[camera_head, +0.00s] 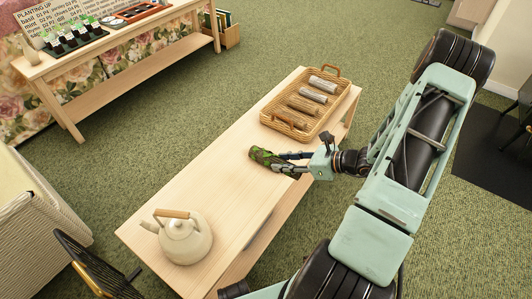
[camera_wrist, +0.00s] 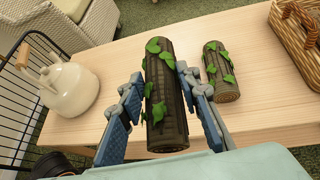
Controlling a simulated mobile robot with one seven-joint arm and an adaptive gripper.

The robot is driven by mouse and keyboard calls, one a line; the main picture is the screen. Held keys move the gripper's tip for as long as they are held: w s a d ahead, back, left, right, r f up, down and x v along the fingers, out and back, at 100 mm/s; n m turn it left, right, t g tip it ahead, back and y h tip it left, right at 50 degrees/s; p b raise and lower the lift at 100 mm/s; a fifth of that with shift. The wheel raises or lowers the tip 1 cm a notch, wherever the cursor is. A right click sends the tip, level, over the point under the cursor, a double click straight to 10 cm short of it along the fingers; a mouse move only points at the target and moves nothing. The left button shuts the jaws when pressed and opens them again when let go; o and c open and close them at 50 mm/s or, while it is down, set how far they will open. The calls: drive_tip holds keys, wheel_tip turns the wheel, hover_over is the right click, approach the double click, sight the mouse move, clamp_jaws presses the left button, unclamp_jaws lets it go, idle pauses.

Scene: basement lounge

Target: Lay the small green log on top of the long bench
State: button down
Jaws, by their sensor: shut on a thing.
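My gripper (camera_head: 294,164) is shut on a dark green log with leaves (camera_wrist: 166,95), which shows between its two fingers in the wrist view. In the head view this green log (camera_head: 264,157) is over the middle of the long pale wooden bench (camera_head: 205,185). I cannot tell whether it touches the bench top. A second leafy log (camera_wrist: 219,72) appears smaller and lies to the right of the held one, over the bench top in the wrist view.
A cream kettle (camera_head: 184,240) stands on the bench's near left end. A wicker tray (camera_head: 267,118) with several brown and grey logs sits at the far end. A side table (camera_head: 125,70) with pots stands at the back left.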

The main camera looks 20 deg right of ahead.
drive_tip(key=shift+d+f+b, duration=0.15)
drive_tip(key=shift+f+b, duration=0.2)
drive_tip(key=shift+f, duration=0.55)
drive_tip(key=w+a+f+b, duration=0.3)
drive_tip(key=a+f, duration=0.1)
drive_tip(key=a, duration=0.4)
drive_tip(key=b, duration=0.2)
hover_over(246, 190)
wheel_tip(246, 190, down, 6)
drive_tip(key=shift+d+r, duration=0.1)
drive_tip(key=shift+r, duration=0.15)
drive_tip(key=shift+f+b, duration=0.65)
drive_tip(key=shift+f, duration=1.05)
drive_tip(key=shift+f, duration=0.1)
drive_tip(key=c, duration=1.4)
unclamp_jaws()
